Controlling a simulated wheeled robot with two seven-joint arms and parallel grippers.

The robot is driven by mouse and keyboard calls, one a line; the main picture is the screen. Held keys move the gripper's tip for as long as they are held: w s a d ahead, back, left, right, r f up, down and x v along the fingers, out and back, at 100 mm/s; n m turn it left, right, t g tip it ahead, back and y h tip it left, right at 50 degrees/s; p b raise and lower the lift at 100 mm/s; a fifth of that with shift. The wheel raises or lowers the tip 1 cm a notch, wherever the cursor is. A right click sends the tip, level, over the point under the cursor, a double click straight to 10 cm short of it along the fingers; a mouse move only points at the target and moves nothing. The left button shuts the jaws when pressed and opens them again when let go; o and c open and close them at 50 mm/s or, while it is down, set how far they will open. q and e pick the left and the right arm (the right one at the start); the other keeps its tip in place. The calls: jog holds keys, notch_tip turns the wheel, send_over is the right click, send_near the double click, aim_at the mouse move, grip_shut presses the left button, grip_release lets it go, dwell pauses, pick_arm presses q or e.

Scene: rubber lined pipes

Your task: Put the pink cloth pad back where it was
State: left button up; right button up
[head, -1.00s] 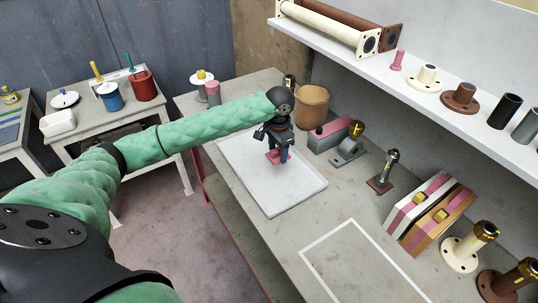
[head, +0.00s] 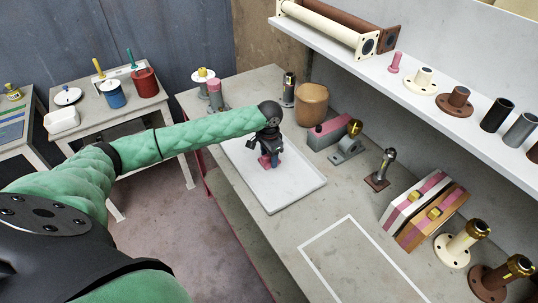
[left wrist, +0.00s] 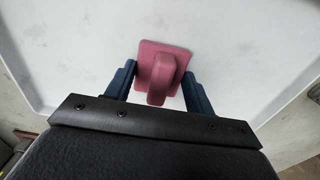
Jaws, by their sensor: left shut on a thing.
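The pink cloth pad (head: 264,161) is held low over the white tray (head: 297,190), in its far left part. My left gripper (head: 270,161) points down over the tray and is shut on the pad. In the left wrist view the pad (left wrist: 176,56) is a flat pink square with a raised pink grip between the two blue fingers. I cannot tell whether its underside touches the tray. My right gripper is not in view.
A small capped pipe on a brown base (head: 378,180) is to the right. A white-outlined area (head: 350,265) on the bench is empty.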

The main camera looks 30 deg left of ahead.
pick_arm(q)
jog(key=o, duration=0.9)
jog(key=shift+f, duration=0.1)
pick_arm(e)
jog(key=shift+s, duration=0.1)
pick_arm(q)
jog(key=shift+o, duration=0.2)
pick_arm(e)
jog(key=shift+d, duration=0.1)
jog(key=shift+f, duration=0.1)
pick_arm(q)
jog(key=shift+r, duration=0.3)
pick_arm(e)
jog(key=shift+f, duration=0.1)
pick_arm(q)
notch_tip(320, 180, up, 12)
jog(key=b, duration=0.4)
jog(key=shift+f, duration=0.15)
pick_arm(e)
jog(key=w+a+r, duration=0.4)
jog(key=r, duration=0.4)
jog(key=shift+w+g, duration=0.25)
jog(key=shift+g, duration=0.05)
pick_arm(q)
jog(key=shift+f, duration=0.1)
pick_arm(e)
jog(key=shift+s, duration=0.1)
